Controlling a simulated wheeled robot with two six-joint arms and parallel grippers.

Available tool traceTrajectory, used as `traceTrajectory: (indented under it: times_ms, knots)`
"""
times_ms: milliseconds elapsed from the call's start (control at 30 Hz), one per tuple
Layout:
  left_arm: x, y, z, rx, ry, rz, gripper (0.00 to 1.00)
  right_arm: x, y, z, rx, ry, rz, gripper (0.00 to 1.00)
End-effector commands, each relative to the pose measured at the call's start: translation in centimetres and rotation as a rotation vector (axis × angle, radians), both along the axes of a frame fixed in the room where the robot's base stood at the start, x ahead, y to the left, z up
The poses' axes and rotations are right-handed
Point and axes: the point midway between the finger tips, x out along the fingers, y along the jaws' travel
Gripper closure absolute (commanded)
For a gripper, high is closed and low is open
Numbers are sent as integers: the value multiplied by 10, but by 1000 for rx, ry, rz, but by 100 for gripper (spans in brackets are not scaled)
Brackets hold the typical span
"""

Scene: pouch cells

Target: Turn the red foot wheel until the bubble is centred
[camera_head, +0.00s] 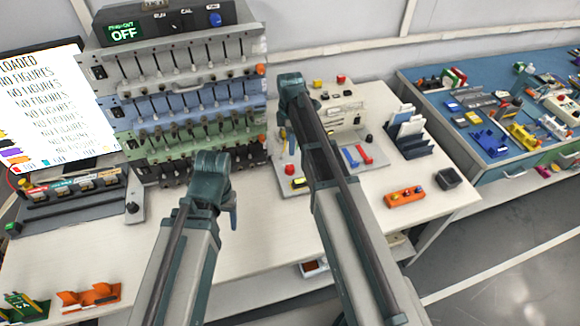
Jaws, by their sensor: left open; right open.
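A pale board (348,120) with small fittings stands on the white bench. A small red round part (289,169) sits at its lower left, but I cannot tell whether it is the red foot wheel. I cannot make out a bubble. My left gripper (222,195) is at the teal end of the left arm, in front of the rack; it is open, its fingers mostly hidden. My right gripper (291,92) is at the teal end of the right arm, over the board's left edge; it is open, fingers hard to make out. My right arm hides part of the board.
A tall rack of switches (185,90) stands behind my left arm. A screen (45,105) is at far left. An orange block (404,197), a black cup (448,178) and a dark stand (410,141) are right of the board. A blue-topped table (425,85) is further right.

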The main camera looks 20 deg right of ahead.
Motion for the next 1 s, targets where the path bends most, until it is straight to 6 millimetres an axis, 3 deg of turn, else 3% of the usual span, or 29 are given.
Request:
traceTrajectory:
  times_ms: [700, 1000]
  knots:
    - [0, 0, -103, 0, 0, 0, 36, 0, 0, -103, 0, 0, -1, 26]
    - [0, 0, -126, 0, 0, 0, 36, 0, 0, -126, 0, 0, -1, 26]
